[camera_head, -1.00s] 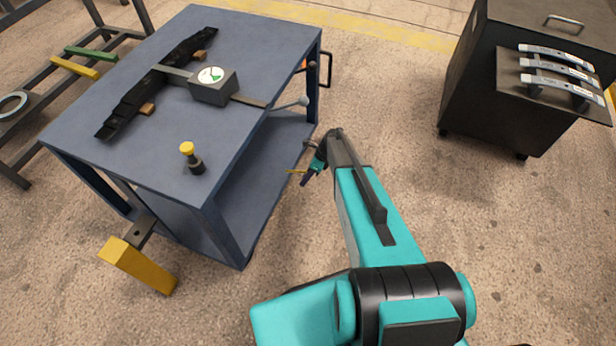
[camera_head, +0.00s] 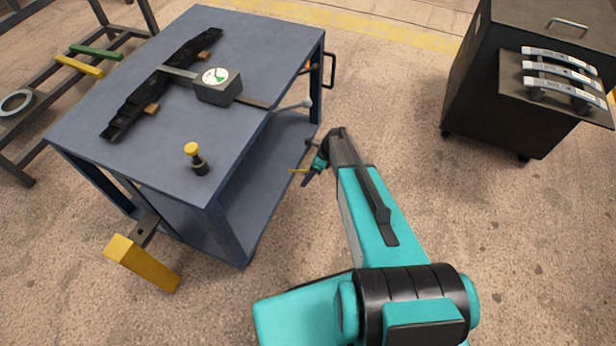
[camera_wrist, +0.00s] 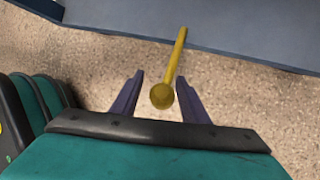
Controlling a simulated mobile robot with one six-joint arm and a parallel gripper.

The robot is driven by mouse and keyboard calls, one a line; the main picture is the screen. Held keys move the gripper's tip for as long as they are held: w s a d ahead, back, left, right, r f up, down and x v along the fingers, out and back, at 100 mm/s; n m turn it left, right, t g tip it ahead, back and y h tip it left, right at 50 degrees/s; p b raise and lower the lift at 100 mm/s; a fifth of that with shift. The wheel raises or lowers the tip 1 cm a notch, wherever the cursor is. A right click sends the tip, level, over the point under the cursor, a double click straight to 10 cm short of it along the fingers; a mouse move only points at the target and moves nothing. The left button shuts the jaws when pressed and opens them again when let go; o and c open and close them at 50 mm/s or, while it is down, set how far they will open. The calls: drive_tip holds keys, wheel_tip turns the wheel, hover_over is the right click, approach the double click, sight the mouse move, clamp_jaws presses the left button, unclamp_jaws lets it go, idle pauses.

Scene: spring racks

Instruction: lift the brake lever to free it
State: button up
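The brake lever shows in the wrist view as a thin yellow rod (camera_wrist: 175,62) with a round knob (camera_wrist: 162,96) at its near end. It runs up to the blue edge of the bench. In the head view its yellow rod (camera_head: 298,171) is small, beside the bench's right side. My gripper (camera_wrist: 160,77) is open, its two dark purple fingers on either side of the lever. A gap shows between the knob and the left finger; the right finger is close to the lever, and I cannot tell if they touch. In the head view my gripper (camera_head: 307,180) is small and partly hidden by my arm.
The blue bench (camera_head: 110,160) carries a black leaf spring (camera_head: 130,108), a grey box with a dial (camera_head: 217,88) and a yellow-topped knob (camera_head: 194,155). A dark cabinet (camera_head: 480,95) is at right. The floor between is clear.

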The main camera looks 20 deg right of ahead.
drive_tip(key=shift+r, duration=0.1)
drive_tip(key=v, duration=1.3)
drive_tip(key=shift+r, duration=0.25)
drive_tip(key=shift+d, duration=0.1)
drive_tip(key=s+a+f+n+g+p, duration=0.1)
drive_tip(key=s+a+f+n+g, duration=0.15)
drive_tip(key=s+a, duration=0.5)
drive_tip(key=s+a+f+n+g+p, duration=0.1)
drive_tip(key=s+a+f+p, duration=0.15)
drive_tip(key=s+a, duration=0.5)
drive_tip(key=s+d+n+g+h, duration=0.1)
drive_tip(key=s+n+h, duration=0.1)
drive_tip(key=s+n, duration=0.9)
drive_tip(key=s+d+r+n+g+h, duration=0.1)
drive_tip(key=s+d+n+h, duration=0.1)
drive_tip(key=s+n, duration=0.9)
drive_tip(key=shift+s+h+p, duration=0.35)
drive_tip(key=shift+s+h, duration=0.25)
drive_tip(key=shift+h, duration=0.1)
